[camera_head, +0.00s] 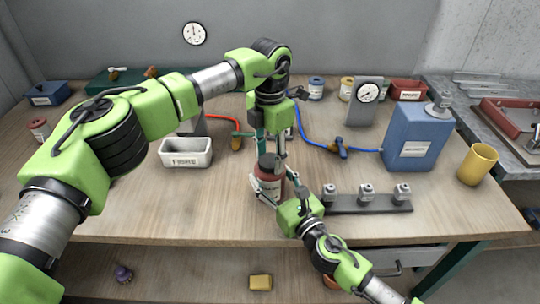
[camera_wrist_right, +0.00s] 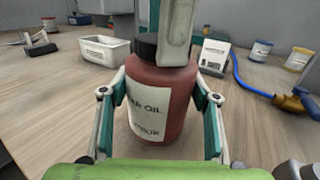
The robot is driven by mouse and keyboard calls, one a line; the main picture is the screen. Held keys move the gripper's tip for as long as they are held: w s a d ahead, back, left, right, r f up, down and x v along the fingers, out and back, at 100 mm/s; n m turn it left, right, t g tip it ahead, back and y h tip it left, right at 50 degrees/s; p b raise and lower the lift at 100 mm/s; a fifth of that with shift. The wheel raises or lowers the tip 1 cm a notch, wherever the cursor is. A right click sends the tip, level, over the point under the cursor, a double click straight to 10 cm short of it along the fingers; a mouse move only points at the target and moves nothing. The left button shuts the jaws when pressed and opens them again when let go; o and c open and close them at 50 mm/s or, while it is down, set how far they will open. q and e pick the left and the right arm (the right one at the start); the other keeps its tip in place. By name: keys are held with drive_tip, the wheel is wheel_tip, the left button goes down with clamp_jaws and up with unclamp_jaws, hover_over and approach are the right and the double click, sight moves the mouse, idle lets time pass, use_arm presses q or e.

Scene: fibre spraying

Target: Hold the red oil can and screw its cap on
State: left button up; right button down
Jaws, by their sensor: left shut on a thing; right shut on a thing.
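The red oil can (camera_head: 271,184) stands upright on the wooden table near its front edge. Its white label and red body (camera_wrist_right: 172,110) fill the middle of the right wrist view. My right gripper (camera_head: 267,190) comes from the front and is shut around the can's body, one finger on each side (camera_wrist_right: 160,95). A dark cap (camera_head: 266,160) is at the top of the can, also seen in the wrist view (camera_wrist_right: 146,46). My left gripper (camera_head: 276,153) points down from above and is shut on the cap. Its fingers hide part of the cap, and I cannot tell how tightly it is seated.
A dark rack with several small weights (camera_head: 366,201) lies close to the right. A white bin (camera_head: 186,153) stands to the left. A blue canister (camera_head: 414,138) and yellow cup (camera_head: 478,164) are at the right. Red and blue hoses (camera_head: 313,141) lie behind. The left front table is clear.

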use_arm(q)
drive_tip(key=m, duration=0.4)
drive_tip(key=shift+m, duration=0.4)
drive_tip(key=o, duration=1.3)
drive_tip(key=shift+r, duration=0.1)
wheel_tip(320, 180, up, 12)
drive_tip(key=shift+f, duration=0.1)
use_arm(e)
drive_tip(key=c, duration=0.7)
unclamp_jaws()
